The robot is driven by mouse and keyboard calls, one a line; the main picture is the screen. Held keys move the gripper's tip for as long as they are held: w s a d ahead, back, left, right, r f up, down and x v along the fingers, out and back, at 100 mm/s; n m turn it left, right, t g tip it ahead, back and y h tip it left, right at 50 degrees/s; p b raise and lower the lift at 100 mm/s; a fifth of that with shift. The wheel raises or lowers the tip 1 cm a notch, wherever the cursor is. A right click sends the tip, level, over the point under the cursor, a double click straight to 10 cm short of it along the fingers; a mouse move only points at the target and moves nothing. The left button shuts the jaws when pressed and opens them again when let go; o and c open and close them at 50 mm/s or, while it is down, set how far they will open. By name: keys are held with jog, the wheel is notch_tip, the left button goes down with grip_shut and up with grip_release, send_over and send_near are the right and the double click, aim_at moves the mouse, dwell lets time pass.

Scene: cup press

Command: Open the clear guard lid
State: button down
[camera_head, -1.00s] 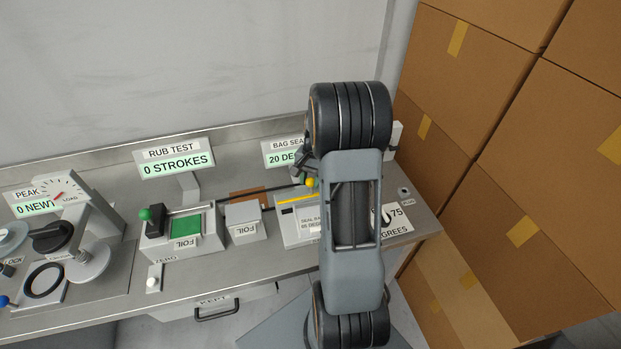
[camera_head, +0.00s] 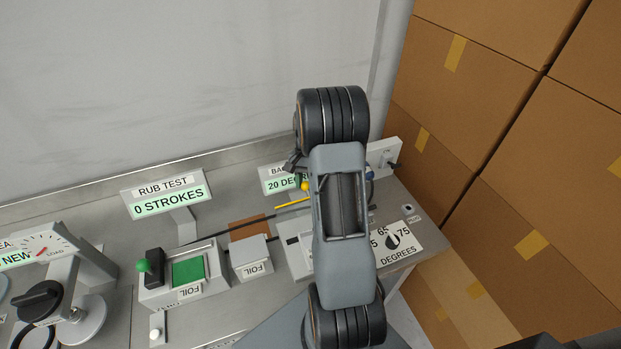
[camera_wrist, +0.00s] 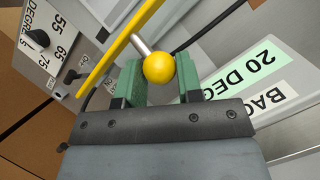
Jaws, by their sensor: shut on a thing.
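A yellow ball knob (camera_wrist: 158,68) on a short metal stem joins a long yellow bar (camera_wrist: 112,62) in the wrist view. My gripper (camera_wrist: 160,82), with green finger pads, is shut on the knob. In the head view the yellow knob (camera_head: 305,186) and yellow bar (camera_head: 292,203) show just left of my arm, at the bag seal unit (camera_head: 293,240). My arm hides most of that unit and my fingers there. I cannot make out a clear panel of the guard lid in either view.
The bag seal display reading 20 (camera_head: 283,182) stands behind the knob. A degrees dial (camera_head: 393,241) is right of my arm. The rub test display (camera_head: 167,201), a green pad (camera_head: 188,271) and a foil block (camera_head: 250,256) are to the left. Stacked cartons (camera_head: 480,100) rise at the right.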

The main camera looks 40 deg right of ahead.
jog(key=shift+w+a+f, duration=0.15)
jog(key=shift+w+f, duration=0.05)
jog(key=shift+f, duration=0.25)
jog(key=shift+g, duration=0.3)
jog(key=c, duration=1.2)
grip_release()
jog(key=o, duration=0.4)
jog(key=shift+w, duration=0.15)
jog(key=shift+r, duration=0.2)
jog(key=b+v, duration=0.1)
jog(key=v, duration=1.2)
jog(key=shift+d+r+b, duration=0.2)
jog(key=shift+d+b, duration=0.05)
jog(key=shift+b, duration=0.15)
